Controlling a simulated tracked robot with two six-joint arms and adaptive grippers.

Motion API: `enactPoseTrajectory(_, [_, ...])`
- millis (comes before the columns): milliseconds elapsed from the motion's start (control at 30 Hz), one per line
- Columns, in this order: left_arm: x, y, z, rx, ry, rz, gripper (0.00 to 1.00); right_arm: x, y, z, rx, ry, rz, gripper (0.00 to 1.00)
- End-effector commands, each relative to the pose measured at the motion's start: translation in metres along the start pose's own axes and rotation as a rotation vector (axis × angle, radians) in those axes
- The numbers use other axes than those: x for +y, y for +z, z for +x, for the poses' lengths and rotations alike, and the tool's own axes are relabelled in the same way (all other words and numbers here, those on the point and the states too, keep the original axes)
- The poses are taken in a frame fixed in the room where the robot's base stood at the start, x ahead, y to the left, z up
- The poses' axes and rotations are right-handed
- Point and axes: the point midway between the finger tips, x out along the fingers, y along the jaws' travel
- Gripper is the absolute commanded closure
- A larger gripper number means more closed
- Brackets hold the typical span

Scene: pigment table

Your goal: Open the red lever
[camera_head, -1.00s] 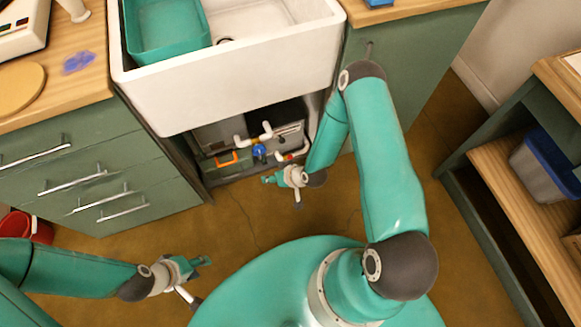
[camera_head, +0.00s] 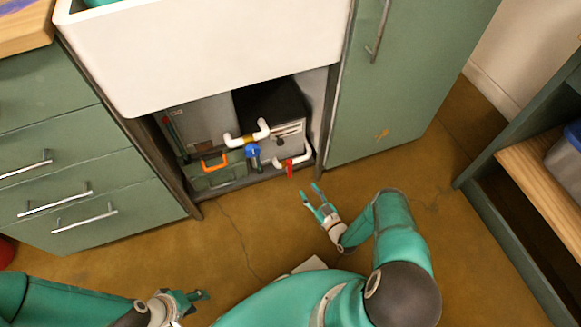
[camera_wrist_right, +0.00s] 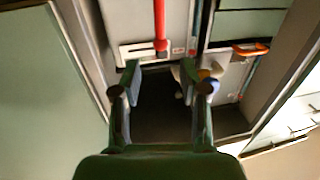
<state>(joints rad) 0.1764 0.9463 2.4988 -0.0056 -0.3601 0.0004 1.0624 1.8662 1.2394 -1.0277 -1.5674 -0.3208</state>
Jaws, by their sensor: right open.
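The red lever (camera_head: 289,170) hangs below the white pipe (camera_head: 291,160) at the front right of the open space under the sink. In the right wrist view the red lever (camera_wrist_right: 160,25) appears as a long red bar at the top, in line with the gap between my fingers. My right gripper (camera_head: 310,190) is open and empty, in front of the lever and a little to its right, with its fingers towards the cabinet; it also shows in the right wrist view (camera_wrist_right: 160,75). My left gripper (camera_head: 203,295) is low at the front left, away from the lever; its jaws are too small to judge.
A green toolbox with an orange handle (camera_head: 214,162) and a blue valve part (camera_head: 253,153) are left of the lever. The white sink (camera_head: 200,50) overhangs the space. A green cabinet door (camera_head: 395,95) is to the right. The floor in front (camera_head: 225,215) is mostly clear.

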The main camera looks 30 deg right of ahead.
Motion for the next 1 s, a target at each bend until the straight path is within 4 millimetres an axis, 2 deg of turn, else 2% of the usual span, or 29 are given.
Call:
enactPoseTrajectory(300, [-0.007,0.000,0.020,0.000,0.000,0.000,0.60,-0.001,0.003,0.071,0.002,-0.004,-0.002,0.57])
enactPoseTrajectory(500, [-0.011,0.000,0.031,0.000,0.000,0.000,0.60,-0.001,0.003,0.109,0.001,-0.002,-0.001,0.57])
enactPoseTrajectory(733, [-0.014,0.000,0.038,0.000,0.000,0.000,0.60,0.000,0.002,0.134,-0.001,0.000,0.001,0.57])
enactPoseTrajectory(1000, [-0.014,0.000,0.038,0.000,0.000,0.000,0.60,0.001,0.000,0.139,-0.002,0.001,0.002,0.57])
